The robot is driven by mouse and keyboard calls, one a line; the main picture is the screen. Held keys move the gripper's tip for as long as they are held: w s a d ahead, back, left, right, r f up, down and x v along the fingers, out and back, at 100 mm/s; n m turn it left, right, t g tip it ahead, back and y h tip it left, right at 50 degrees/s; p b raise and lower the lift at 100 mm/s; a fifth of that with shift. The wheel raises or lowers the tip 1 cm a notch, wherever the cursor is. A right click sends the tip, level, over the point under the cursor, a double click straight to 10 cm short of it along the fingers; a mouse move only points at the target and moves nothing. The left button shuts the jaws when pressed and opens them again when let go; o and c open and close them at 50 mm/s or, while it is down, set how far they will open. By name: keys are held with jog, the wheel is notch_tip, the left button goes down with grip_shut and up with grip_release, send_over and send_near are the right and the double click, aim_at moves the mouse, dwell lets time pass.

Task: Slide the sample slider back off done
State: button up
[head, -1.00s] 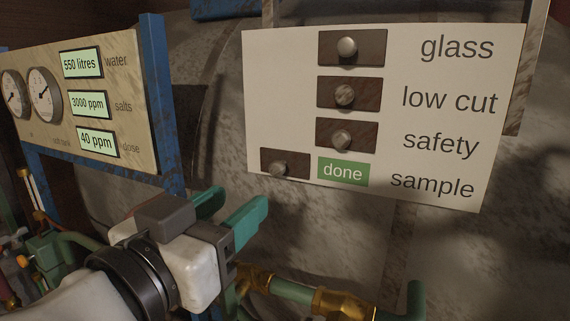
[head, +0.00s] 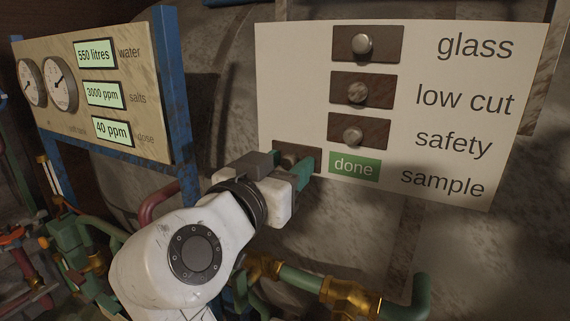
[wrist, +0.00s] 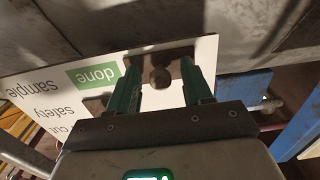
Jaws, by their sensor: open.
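The sample slider (head: 313,152) is a dark brown plate with a round knob on the white panel (head: 385,185), in the bottom row. It stands left of the green "done" label (head: 354,168), which is uncovered. My gripper (head: 290,164) is at the slider and partly hides it in the head view. In the wrist view the slider's knob (wrist: 160,78) shows between my two open green fingers, with a gap on both sides. Whether the fingertips touch the plate I cannot tell.
Glass (head: 367,44), low cut (head: 363,90) and safety (head: 360,130) sliders sit above on the same panel. A gauge board (head: 85,140) on blue posts stands at the left. Green pipes with brass fittings (head: 350,298) run below the panel.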

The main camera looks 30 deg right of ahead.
jog(key=shift+c, duration=0.2)
grip_shut()
dwell(0.4)
